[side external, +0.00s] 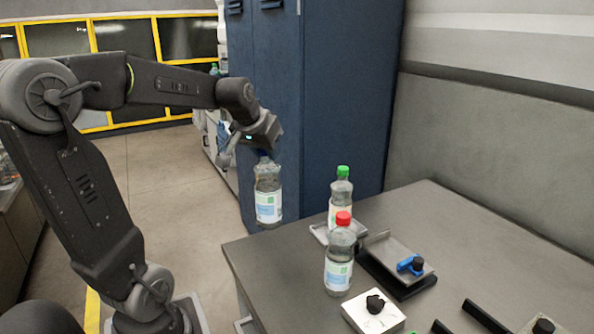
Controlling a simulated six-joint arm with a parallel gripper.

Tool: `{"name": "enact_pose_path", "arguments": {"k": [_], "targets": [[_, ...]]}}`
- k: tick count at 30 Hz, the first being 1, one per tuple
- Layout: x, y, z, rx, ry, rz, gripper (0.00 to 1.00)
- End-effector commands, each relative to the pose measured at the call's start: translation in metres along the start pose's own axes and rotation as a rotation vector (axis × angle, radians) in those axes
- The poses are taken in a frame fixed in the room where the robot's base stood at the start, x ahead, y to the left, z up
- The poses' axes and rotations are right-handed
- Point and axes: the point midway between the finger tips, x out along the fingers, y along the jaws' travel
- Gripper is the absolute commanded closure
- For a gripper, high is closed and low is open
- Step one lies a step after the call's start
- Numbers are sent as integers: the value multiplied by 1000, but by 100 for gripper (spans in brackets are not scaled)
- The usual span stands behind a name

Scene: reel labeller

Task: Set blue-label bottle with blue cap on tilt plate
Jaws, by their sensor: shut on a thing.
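A tilted grey plate on a black base (388,250), probably the tilt plate, sits on the table, to the right of and lower than the bottle. It is empty apart from a blue clamp-like part (411,265) at its right end.
A green-cap bottle (341,190) stands by a small grey plate (321,233). A red-cap bottle (339,268) stands in front of it, left of the tilted plate. A white block with a black knob (362,318) is at the front. The table's right rear (440,210) is clear. A blue cabinet (340,90) stands behind.

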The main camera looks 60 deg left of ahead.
Motion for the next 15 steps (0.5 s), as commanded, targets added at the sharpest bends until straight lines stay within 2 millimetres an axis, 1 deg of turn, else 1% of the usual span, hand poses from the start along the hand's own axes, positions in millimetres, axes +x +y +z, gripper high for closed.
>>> {"name": "enact_pose_path", "arguments": {"k": [4,8,11,14,15], "targets": [[-4,-4,-2,0,4,2,100],[-4,1,-9,18,4,13,100],[-2,11,-20,49,4,32,100],[0,26,-34,92,2,60,100],[1,34,-40,112,1,73,100]]}}
